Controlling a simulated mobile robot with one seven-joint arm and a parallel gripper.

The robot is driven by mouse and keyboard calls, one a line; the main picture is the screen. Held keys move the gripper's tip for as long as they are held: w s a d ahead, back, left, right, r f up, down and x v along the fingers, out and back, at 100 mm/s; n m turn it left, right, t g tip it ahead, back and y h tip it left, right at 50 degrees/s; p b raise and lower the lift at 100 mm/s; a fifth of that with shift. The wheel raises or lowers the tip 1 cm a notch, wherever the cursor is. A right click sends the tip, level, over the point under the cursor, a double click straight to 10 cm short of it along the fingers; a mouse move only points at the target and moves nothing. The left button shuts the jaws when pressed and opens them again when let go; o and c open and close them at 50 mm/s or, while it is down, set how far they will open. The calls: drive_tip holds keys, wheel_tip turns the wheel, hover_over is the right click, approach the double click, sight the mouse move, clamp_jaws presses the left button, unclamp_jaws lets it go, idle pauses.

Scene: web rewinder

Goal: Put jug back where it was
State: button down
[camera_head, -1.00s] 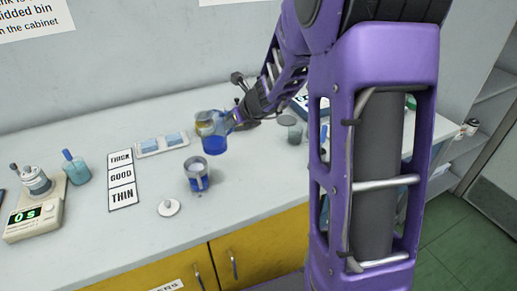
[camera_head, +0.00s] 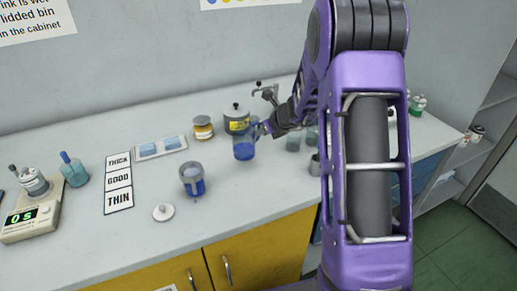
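A clear jug with blue liquid (camera_head: 243,148) is in the middle of the bench area, upright. My gripper (camera_head: 265,129) reaches in from the right and is closed on the jug's handle side; the fingertips are small in the view. I cannot tell whether the jug's base touches the bench or hangs just above it. Just behind the jug is a dark grey pot with a yellow label (camera_head: 236,122).
A brown jar (camera_head: 203,130) stands behind. Clear beakers (camera_head: 293,141) are right of the jug. A THICK/GOOD/THIN card (camera_head: 118,183) and scale (camera_head: 32,220) lie left.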

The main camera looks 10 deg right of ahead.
drive_tip(key=shift+f+b, duration=0.7)
drive_tip(key=shift+f, duration=1.5)
drive_tip(key=shift+f, duration=0.15)
drive_tip(key=c, duration=0.9)
unclamp_jaws()
drive_tip(key=shift+r, duration=0.2)
drive_tip(key=shift+s+d+r, duration=0.2)
drive_tip(key=shift+r, duration=0.1)
drive_tip(key=p+v, duration=0.2)
drive_tip(key=v, duration=0.9)
drive_tip(key=shift+s, duration=0.15)
